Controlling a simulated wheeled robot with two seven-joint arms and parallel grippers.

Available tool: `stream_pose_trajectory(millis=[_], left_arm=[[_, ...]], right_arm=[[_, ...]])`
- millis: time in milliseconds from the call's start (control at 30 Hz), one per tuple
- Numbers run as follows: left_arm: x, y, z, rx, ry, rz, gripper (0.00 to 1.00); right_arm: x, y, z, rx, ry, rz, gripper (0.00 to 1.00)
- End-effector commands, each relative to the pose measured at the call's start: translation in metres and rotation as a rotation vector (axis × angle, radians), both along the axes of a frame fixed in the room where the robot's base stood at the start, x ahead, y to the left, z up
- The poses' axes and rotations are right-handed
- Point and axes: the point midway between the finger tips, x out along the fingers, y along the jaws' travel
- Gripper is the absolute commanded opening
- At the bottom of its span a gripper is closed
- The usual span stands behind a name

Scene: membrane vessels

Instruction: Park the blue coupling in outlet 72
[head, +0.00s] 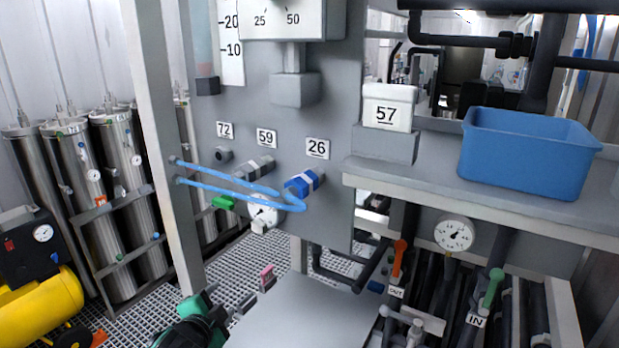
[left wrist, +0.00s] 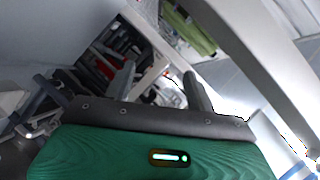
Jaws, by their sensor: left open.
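The blue coupling (head: 301,185) sits on the outlet under label 26 (head: 317,148) on the grey panel. A light blue hose (head: 240,192) loops from it to the left post. Outlet 72 (head: 222,155) is at the panel's left, under its label, with no coupling on it. A grey coupling (head: 256,168) is on the outlet under label 59. My left gripper (head: 250,298) is low in the head view, below the panel and away from the blue coupling. In the left wrist view its two dark fingers (left wrist: 160,88) stand apart with nothing between them. My right gripper is not seen.
A round gauge (head: 262,214) hangs below the outlets. A blue bin (head: 526,150) and block 57 (head: 387,115) stand on the right shelf. Orange and green valve handles (head: 399,258) are below it. Steel cylinders (head: 75,190) and a yellow tank (head: 40,308) are at left.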

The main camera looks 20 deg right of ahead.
Motion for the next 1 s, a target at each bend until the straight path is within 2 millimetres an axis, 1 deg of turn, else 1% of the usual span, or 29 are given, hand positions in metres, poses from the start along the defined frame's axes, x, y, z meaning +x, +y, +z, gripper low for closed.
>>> stream_pose_trajectory(millis=[33,67,100,167,200,300,400,500,600,800,1000], left_arm=[[-0.011,-0.011,0.038,0.024,-0.068,-0.044,0.55],[-0.019,-0.017,0.057,0.042,-0.102,-0.069,0.55],[-0.031,-0.025,0.082,0.065,-0.151,-0.102,0.55],[-0.052,-0.035,0.117,0.106,-0.228,-0.154,0.55],[-0.067,-0.042,0.14,0.138,-0.285,-0.188,0.55],[-0.106,-0.057,0.19,0.235,-0.44,-0.282,0.55],[-0.132,-0.068,0.221,0.341,-0.579,-0.356,0.55],[-0.149,-0.078,0.242,0.453,-0.71,-0.418,0.55],[-0.16,-0.086,0.258,0.563,-0.829,-0.466,0.55],[-0.176,-0.094,0.279,0.769,-1.029,-0.535,0.55],[-0.187,-0.094,0.297,1.014,-1.23,-0.586,0.55]], right_arm=[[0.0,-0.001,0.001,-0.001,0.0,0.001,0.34],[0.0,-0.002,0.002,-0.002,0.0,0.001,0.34],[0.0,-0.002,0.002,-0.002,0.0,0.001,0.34],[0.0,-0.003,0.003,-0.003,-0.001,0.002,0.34],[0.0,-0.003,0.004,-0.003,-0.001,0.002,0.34],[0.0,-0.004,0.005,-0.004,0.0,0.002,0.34],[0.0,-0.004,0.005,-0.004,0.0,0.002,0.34],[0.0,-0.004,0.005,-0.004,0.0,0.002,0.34],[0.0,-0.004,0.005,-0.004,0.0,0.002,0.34],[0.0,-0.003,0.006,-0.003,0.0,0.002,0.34],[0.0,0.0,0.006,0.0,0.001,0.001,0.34]])
